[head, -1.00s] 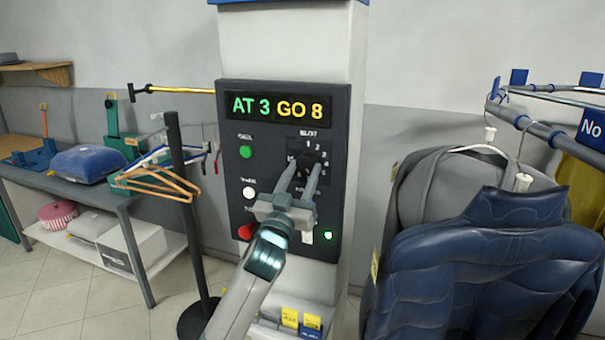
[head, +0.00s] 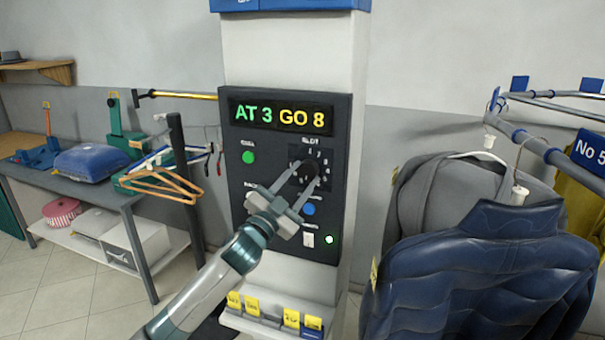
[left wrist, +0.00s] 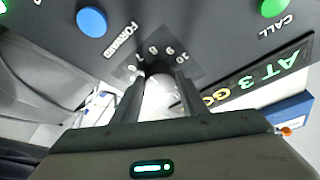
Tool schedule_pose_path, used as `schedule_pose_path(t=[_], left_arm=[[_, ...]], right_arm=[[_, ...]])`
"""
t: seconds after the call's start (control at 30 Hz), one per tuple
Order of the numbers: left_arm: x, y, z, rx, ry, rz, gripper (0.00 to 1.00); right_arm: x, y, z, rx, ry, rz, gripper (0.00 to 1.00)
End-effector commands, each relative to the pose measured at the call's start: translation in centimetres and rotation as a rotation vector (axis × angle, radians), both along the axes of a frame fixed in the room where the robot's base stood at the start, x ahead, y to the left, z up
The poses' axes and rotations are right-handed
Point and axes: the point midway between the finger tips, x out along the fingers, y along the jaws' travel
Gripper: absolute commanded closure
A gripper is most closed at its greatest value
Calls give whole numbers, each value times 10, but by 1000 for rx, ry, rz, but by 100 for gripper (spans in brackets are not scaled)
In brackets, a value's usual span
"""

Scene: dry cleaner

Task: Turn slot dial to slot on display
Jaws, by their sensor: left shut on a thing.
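The dark slot dial (head: 309,167) sits on a numbered plate on the black control panel (head: 236,180). The display (head: 281,117) at the panel's top reads "AT 3" in green and "GO 8" in yellow. My left gripper (head: 306,175) reaches up from the lower left and is shut on the dial, one finger on each side. In the left wrist view the dial (left wrist: 158,69) shows between the fingertips, with plate numbers around its far side. The fingers hide part of the dial, and I cannot read its pointer. My right gripper is not in view.
A green button (head: 248,157), a blue button (head: 309,209) and a white switch (head: 308,240) are near the gripper. A dark post (head: 184,165) with orange hangers stands left. A navy puffer jacket (head: 480,270) hangs close on the right.

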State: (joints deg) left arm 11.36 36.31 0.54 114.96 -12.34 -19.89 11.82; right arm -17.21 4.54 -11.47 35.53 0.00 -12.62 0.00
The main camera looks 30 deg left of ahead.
Motion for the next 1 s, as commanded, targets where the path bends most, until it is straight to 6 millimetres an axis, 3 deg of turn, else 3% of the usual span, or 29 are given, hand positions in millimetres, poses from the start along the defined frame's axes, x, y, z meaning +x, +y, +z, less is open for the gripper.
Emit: schedule_pose_path(t=[0.1,0.5,1.0], left_arm=[[0,2,5,112,29,-1,83],[-1,4,6,382,93,-1,83],[-1,4,5,449,107,-1,83]], right_arm=[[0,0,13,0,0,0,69],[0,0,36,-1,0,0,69],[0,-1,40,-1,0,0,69]])
